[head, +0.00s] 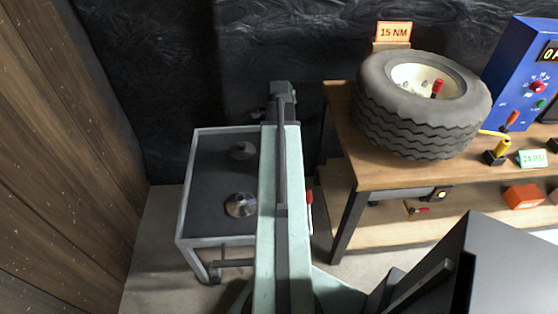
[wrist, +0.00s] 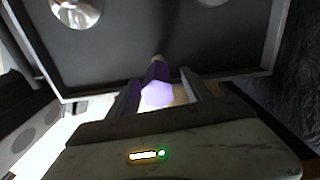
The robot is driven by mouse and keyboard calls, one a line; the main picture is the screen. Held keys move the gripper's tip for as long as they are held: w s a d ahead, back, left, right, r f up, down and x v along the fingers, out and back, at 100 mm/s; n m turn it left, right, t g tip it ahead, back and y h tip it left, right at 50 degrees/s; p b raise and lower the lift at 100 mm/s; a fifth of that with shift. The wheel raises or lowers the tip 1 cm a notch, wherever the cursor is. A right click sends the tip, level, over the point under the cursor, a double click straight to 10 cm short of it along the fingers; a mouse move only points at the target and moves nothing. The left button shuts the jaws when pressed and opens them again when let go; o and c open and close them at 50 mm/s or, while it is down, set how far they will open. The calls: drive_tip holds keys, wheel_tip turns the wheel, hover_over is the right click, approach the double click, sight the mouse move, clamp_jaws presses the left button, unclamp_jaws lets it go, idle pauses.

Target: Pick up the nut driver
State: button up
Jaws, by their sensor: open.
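A purple tool with a six-sided near end, which looks like the nut driver (wrist: 157,92), shows in the wrist view between the fingers of my gripper (wrist: 163,94). It points away from the camera, and its far end overlaps the tray's near rim. The gripper is open, with one finger on either side of the tool. I cannot tell whether either finger touches it. In the head view my arm hides the fingertips, and the purple tool does not show there.
A grey cart tray (head: 205,165) holds a shiny metal cone (head: 241,205) and a darker one (head: 242,150). At right a wooden bench (head: 400,178) carries a tyre (head: 420,125) and a blue box (head: 515,85). A wooden wall (head: 60,150) stands at left.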

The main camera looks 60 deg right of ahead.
wheel_tip(320, 180, down, 5)
drive_tip(key=b, duration=0.5)
drive_tip(key=shift+s+a+f, duration=0.1)
drive_tip(key=shift+f, duration=0.05)
clamp_jaws()
idle(1.0)
